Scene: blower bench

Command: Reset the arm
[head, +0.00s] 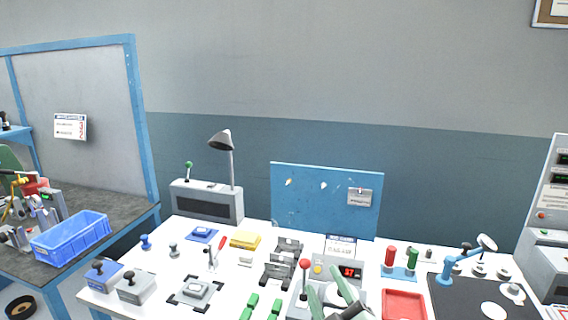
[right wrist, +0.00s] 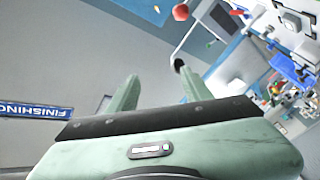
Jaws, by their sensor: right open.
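My right gripper (head: 328,290) is at the bottom middle of the head view, over the front of the white bench. Its two green fingers point up and stand apart, with nothing seen between them. In the right wrist view the same gripper (right wrist: 156,88) is open and empty. A lever with a red ball knob (head: 304,263) stands just left of it in the head view; whether they touch is unclear. A red ball (right wrist: 180,12) also shows beyond the fingers in the right wrist view. My left gripper is in neither view.
The white bench (head: 140,256) carries a control box with a red display (head: 349,272), black fixtures (head: 284,262), a red tray (head: 404,305) and a blue clamp on a black mat (head: 455,300). A blue board (head: 315,200) and a lamp (head: 221,140) stand behind. A blue crate (head: 72,238) is left.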

